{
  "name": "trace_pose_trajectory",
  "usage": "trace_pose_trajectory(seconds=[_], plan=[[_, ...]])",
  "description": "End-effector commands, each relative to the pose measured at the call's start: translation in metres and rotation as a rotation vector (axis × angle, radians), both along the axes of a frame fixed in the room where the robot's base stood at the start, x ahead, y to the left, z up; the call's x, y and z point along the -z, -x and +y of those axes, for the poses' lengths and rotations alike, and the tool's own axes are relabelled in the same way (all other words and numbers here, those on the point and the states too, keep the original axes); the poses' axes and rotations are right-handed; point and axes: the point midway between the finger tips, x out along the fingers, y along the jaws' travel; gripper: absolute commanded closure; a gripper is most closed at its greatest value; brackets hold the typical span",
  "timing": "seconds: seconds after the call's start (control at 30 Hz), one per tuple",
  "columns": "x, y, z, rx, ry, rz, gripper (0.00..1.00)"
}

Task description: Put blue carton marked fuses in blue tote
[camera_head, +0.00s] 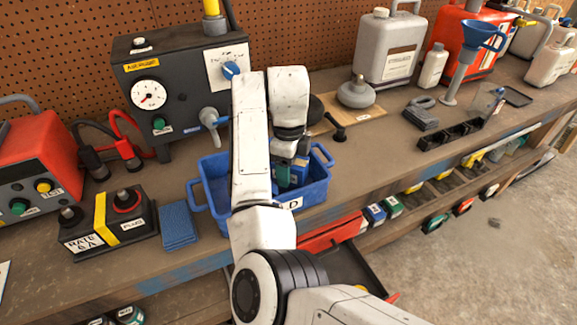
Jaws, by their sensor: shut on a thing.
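The blue tote (316,193) stands on the bench near the middle, with a handle at each end and a white label ending in "D" on its front. My gripper (289,158) points down over the right part of the tote, and my arm covers the tote's middle. The gripper is shut on a small blue carton (283,177), which is at or inside the tote's opening. Most of the carton is hidden by my gripper and arm, and its marking cannot be read. I cannot tell whether it touches the tote's floor.
A dark gauge box (183,90) stands behind the tote. A battery block (107,222) and a blue pad (179,225) lie to the left. A grey jug (389,48) and a blue funnel (482,37) stand at back right. The lower shelf holds several small cartons (375,214).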

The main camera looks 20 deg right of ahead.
Motion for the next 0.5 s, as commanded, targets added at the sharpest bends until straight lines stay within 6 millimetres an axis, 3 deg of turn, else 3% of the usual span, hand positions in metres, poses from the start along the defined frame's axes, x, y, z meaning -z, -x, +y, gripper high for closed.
trace_pose_trajectory(seconds=[0.5], plan=[[0.012,0.000,0.000,0.000,0.001,0.000,0.74]])
